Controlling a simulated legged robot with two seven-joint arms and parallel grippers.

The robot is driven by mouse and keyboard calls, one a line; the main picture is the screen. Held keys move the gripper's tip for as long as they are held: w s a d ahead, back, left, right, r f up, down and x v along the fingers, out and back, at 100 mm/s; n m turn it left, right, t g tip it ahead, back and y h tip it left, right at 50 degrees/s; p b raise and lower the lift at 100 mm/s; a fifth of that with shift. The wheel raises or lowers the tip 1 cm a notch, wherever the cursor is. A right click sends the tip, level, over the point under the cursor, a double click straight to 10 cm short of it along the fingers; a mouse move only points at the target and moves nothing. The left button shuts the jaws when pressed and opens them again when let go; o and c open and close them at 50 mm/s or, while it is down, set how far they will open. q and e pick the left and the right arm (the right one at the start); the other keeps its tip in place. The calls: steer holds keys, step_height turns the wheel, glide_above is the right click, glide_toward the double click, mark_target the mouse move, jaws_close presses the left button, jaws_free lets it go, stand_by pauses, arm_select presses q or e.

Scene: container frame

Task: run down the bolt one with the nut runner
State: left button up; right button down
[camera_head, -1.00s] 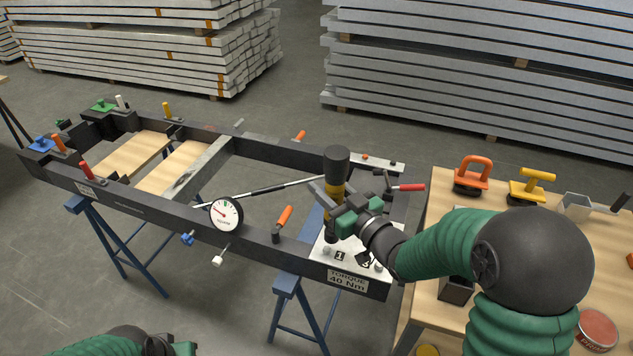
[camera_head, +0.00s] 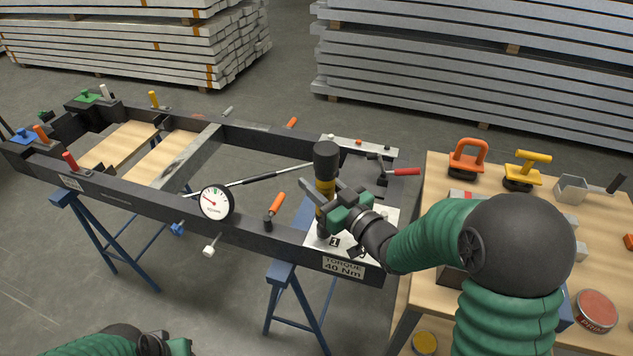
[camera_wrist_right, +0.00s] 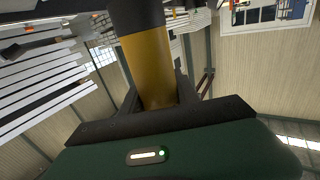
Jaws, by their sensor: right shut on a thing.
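The nut runner (camera_head: 325,165) is a black and yellow cylinder standing upright over the near right corner of the dark frame. My right gripper (camera_head: 326,197) is shut around its yellow body, which also shows between the fingers in the right wrist view (camera_wrist_right: 156,65). The tool's lower end is just above or on the white plate (camera_head: 316,243) by the label "1" (camera_head: 335,242); the bolt under it is hidden, so I cannot tell whether they touch. A sign on the frame reads "TORQUE 40 Nm" (camera_head: 343,267). My left arm shows at the bottom left; its fingers cannot be made out.
The dark frame (camera_head: 140,207) rests on blue trestles (camera_head: 283,275). A round dial gauge (camera_head: 215,203) and orange-handled clamp (camera_head: 275,207) sit along its near rail. A wooden table (camera_head: 440,190) at right holds an orange-handled tool (camera_head: 467,160), a yellow-handled tool (camera_head: 523,168) and a tin (camera_head: 597,310).

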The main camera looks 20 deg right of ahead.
arm_select(q)
steer(key=shift+a, duration=0.3)
arm_select(e)
steer(key=shift+a+r, duration=0.15)
steer(key=shift+a, duration=0.05)
